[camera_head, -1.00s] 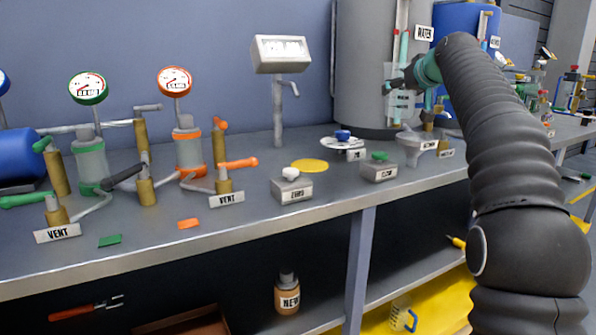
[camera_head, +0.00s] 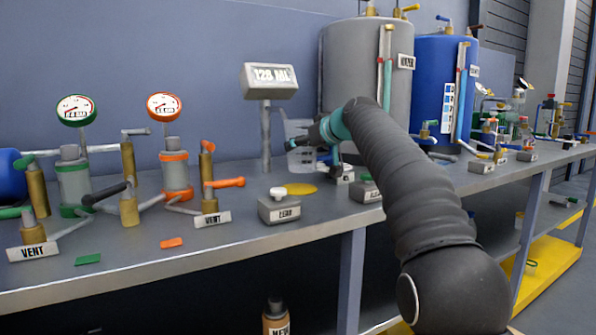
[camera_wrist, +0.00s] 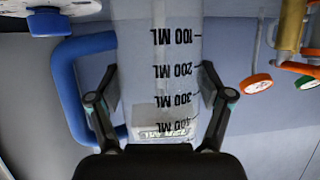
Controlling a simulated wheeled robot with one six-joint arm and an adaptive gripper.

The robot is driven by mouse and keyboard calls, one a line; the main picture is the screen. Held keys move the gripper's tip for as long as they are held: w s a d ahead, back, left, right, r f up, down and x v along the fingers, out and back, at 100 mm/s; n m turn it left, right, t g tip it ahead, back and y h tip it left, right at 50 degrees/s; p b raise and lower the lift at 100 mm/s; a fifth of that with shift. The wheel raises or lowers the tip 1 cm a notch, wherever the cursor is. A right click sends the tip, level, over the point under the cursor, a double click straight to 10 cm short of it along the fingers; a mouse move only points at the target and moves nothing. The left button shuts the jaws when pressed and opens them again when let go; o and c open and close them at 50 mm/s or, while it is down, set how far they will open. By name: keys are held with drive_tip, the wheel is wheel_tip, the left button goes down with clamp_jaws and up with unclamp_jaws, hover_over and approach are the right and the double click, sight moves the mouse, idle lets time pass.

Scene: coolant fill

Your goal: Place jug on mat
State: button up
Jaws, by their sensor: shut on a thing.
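A clear jug with black ML marks and a blue handle is held in my gripper; the jug (camera_wrist: 160,25) fills the middle of the wrist view, between the two fingers. My gripper (camera_wrist: 165,95) is shut on its sides. In the head view the see-through jug (camera_head: 299,161) hangs upright above the bench, partly hidden by my gripper (camera_head: 300,143).
A grey box with a white knob (camera_head: 279,207) stands just in front of the yellow disc. A post with a display reading about 128 ML (camera_head: 269,80) stands behind it. Gauges and valves (camera_head: 175,170) fill the left; a grey tank (camera_head: 350,75) and blue tank (camera_head: 434,90) stand right.

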sight(299, 164)
drive_tip(key=shift+s+a+f, duration=0.15)
drive_tip(key=shift+a+f, duration=0.25)
drive_tip(key=shift+a, duration=0.3)
drive_tip(key=shift+f+b, duration=0.95)
drive_tip(key=shift+f, duration=1.05)
drive_tip(key=shift+f, duration=0.15)
drive_tip(key=o, duration=1.1)
